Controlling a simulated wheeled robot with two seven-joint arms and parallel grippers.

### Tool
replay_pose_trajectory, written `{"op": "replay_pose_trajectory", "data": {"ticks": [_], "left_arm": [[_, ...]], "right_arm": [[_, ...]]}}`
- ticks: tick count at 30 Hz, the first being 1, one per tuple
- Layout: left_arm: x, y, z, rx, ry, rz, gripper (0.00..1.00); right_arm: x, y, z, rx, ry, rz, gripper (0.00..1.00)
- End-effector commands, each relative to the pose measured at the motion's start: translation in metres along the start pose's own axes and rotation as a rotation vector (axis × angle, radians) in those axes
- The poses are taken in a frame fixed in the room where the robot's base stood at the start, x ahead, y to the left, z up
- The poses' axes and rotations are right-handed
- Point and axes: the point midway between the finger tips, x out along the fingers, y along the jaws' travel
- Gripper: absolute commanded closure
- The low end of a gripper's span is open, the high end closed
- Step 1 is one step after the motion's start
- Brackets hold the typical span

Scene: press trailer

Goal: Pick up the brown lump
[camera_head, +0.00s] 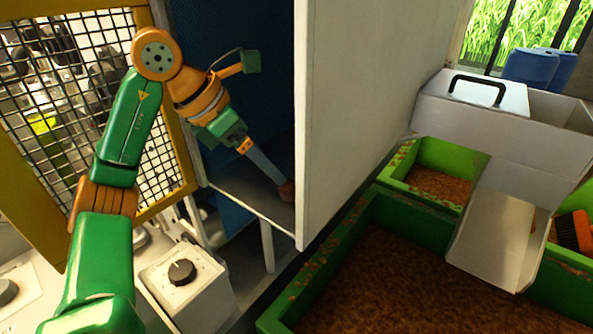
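The brown lump (287,190) is small and dark reddish-brown. It shows at the floor of the blue-lined compartment, close to the edge of the white panel, which may hide part of it. My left gripper (279,182) reaches down into the compartment from the upper left, with its long grey finger ending at the lump. Only one finger shows clearly, so I cannot tell whether the gripper is open or shut, or whether it grips the lump. My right gripper is not in view.
The tall white panel (370,100) stands just right of the gripper. A yellow-framed mesh guard (184,150) is on the left, above a box with a black knob (181,272). Green bins (415,218) with brown material and a white chute (497,240) lie to the right.

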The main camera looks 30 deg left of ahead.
Motion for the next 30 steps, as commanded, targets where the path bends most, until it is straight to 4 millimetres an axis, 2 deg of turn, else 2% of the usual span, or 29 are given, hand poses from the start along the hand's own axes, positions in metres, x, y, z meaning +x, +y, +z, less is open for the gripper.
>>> {"op": "replay_pose_trajectory", "data": {"ticks": [9,12,18,19,28,29,30], "left_arm": [[0.054,-0.009,0.004,0.000,0.005,-0.003,0.01],[0.067,-0.009,0.003,0.000,0.003,-0.002,0.01],[0.069,-0.009,0.004,0.000,0.000,-0.002,0.01],[0.069,-0.009,0.004,0.000,0.000,-0.002,0.04],[0.068,-0.009,0.004,0.000,0.000,-0.002,0.85],[0.068,-0.009,0.004,0.000,0.000,-0.002,0.90],[0.068,-0.009,0.004,0.000,0.000,-0.001,0.90]], "right_arm": [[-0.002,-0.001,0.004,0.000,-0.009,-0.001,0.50],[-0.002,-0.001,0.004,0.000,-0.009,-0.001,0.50],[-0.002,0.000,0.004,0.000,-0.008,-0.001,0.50],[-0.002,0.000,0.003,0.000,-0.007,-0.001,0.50],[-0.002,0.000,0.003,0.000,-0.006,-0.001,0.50],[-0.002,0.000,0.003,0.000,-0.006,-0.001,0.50],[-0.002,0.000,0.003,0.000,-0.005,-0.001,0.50]]}}
